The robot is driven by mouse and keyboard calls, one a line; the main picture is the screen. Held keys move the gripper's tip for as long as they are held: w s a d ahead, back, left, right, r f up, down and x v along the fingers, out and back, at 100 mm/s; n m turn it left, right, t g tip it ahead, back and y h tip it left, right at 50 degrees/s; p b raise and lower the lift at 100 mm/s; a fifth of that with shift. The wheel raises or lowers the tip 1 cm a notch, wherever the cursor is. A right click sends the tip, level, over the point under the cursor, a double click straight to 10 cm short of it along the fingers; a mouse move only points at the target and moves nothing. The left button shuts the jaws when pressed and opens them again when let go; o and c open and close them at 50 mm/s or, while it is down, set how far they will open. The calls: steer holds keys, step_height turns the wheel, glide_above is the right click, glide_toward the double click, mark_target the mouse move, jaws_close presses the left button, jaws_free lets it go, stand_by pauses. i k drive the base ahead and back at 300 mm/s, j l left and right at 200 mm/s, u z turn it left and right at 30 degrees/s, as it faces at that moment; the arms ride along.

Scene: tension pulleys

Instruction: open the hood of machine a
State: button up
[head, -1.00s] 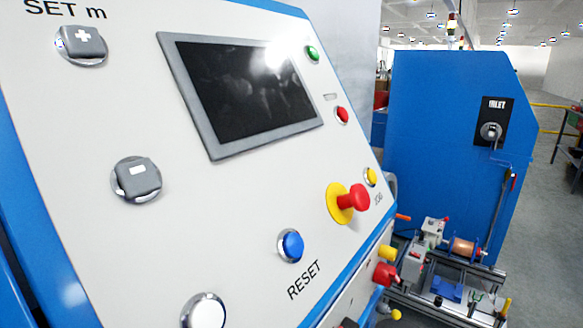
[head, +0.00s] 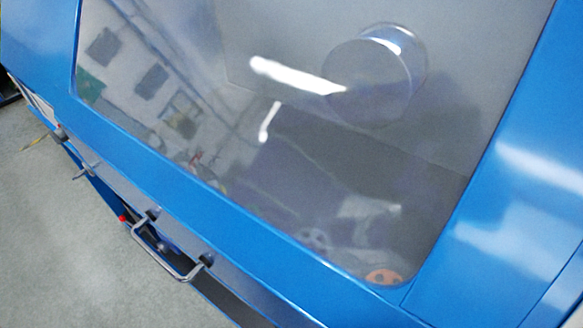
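A blue machine hood (head: 130,140) with a large clear window (head: 330,150) fills most of the head view, seen close and tilted. The frames do not show a label that says which machine it is. The hood looks shut along its lower edge. A metal bar handle (head: 160,254) sits at the lower left, below the window. Behind the window I see a round grey cylinder (head: 368,80) and, at the bottom, an orange round part (head: 384,277), partly blurred by reflections. My gripper is not in view.
Grey floor (head: 60,230) lies open at the lower left, beside the machine. Small metal fittings (head: 84,172) stick out along the machine's lower edge. A blue panel (head: 510,210) borders the window on the right.

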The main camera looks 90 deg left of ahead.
mark_target(516, 223)
steer(key=l+u, duration=0.15)
steer(key=u, duration=2.1)
steer(key=k+j+u, duration=0.2)
steer(key=j, duration=0.15)
steer(key=k+j+u, duration=0.15)
steer(key=j, duration=0.2)
steer(key=k+j+u, duration=0.2)
steer(key=j, duration=0.15)
steer(key=i, duration=0.1)
